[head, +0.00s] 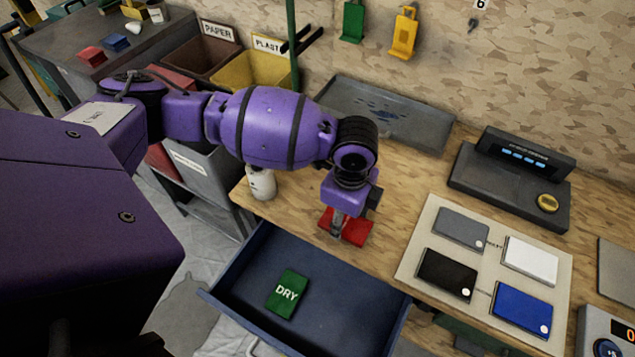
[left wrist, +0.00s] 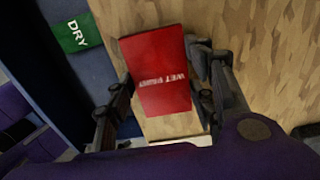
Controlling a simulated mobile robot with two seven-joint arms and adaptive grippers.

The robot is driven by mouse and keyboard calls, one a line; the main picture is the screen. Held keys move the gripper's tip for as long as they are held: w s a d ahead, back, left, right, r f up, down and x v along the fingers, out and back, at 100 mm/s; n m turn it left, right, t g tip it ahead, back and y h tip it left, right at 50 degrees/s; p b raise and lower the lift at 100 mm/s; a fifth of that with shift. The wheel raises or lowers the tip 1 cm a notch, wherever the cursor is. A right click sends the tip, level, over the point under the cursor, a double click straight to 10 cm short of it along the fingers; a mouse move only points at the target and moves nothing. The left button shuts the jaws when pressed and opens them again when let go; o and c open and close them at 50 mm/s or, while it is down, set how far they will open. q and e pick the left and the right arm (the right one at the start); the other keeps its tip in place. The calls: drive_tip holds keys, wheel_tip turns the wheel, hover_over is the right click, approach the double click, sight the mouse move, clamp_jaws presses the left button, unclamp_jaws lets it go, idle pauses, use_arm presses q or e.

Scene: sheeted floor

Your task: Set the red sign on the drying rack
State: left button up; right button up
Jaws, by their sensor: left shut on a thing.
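The red sign (head: 356,231) is a flat red plate with pale lettering, at the front edge of the wooden bench, just beyond the open drawer. It also shows in the left wrist view (left wrist: 160,65), between the two fingers. My left gripper (head: 347,216) points down at the sign and is shut on it; its fingers also show in the left wrist view (left wrist: 162,88). I cannot tell whether the sign touches the bench top. I cannot say for sure which thing is the drying rack. My right gripper is not in view.
An open blue drawer (head: 340,310) holds a green DRY sign (head: 288,294). A grey tray (head: 410,128) lies behind my gripper. A board (head: 493,256) with several coloured plates lies to the right.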

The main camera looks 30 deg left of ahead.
sight(344, 222)
use_arm(q)
drive_tip(key=shift+f, duration=0.55)
drive_tip(key=o, duration=1.2)
wheel_tip(344, 222, up, 12)
